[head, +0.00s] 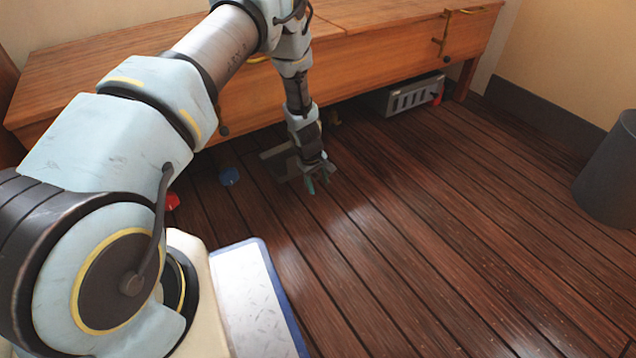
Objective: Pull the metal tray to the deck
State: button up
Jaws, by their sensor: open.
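A flat grey piece (272,155), which looks like the metal tray, lies on the wooden floor near the front of the desk. My gripper and wrist cover its right part, so its full outline is hidden. My gripper (319,184) is low over the floor at the right end of this grey piece, with its fingers pointing down and apart. I see nothing between the fingers. I cannot tell whether a finger touches the tray.
A long wooden desk (380,62) runs along the back, with a grey slotted box (408,96) under it. A dark bin (606,175) stands right. The middle floor is clear.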

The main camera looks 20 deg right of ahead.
notch_tip(320, 180, up, 11)
jog(key=a+p, duration=0.2)
jog(key=p, duration=0.3)
jog(key=shift+s+f, duration=0.2)
jog(key=shift+s, duration=0.05)
dwell(0.3)
